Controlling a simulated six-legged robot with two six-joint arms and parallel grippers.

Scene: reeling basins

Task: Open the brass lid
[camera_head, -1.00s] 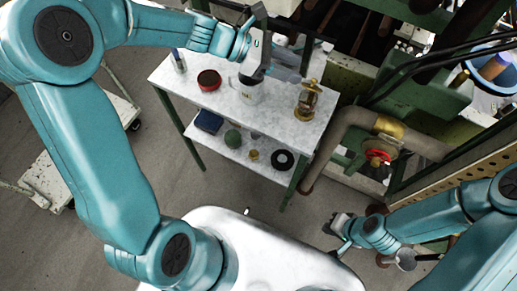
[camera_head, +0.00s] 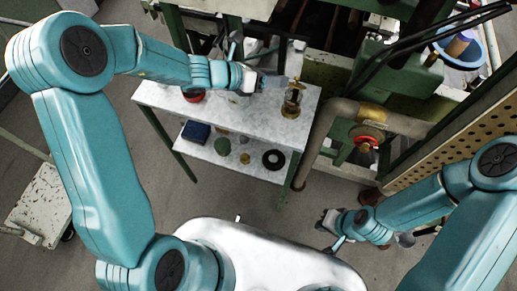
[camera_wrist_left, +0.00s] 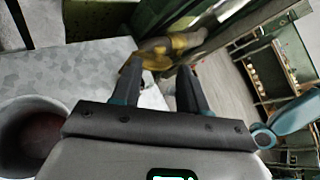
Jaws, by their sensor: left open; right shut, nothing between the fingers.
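A brass object (camera_head: 291,100) with a rounded base and an upright top stands near the right end of the marble-topped table. I cannot make out its lid separately. My left gripper (camera_head: 276,85) reaches in from the left above the table, just left of the brass object's upper part; I cannot tell whether they touch. In the left wrist view its two fingers (camera_wrist_left: 155,88) are apart, with yellowish shapes beyond them that I cannot clearly separate into brass object and pipe. My right gripper (camera_head: 327,221) is shut and empty, low at the right, away from the table.
The table (camera_head: 145,95) also bears a red round container (camera_head: 193,96). A thick pipe (camera_head: 322,135) with a red valve wheel (camera_head: 367,143) stands close right. A grey cup (camera_wrist_left: 30,125) is near my left wrist.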

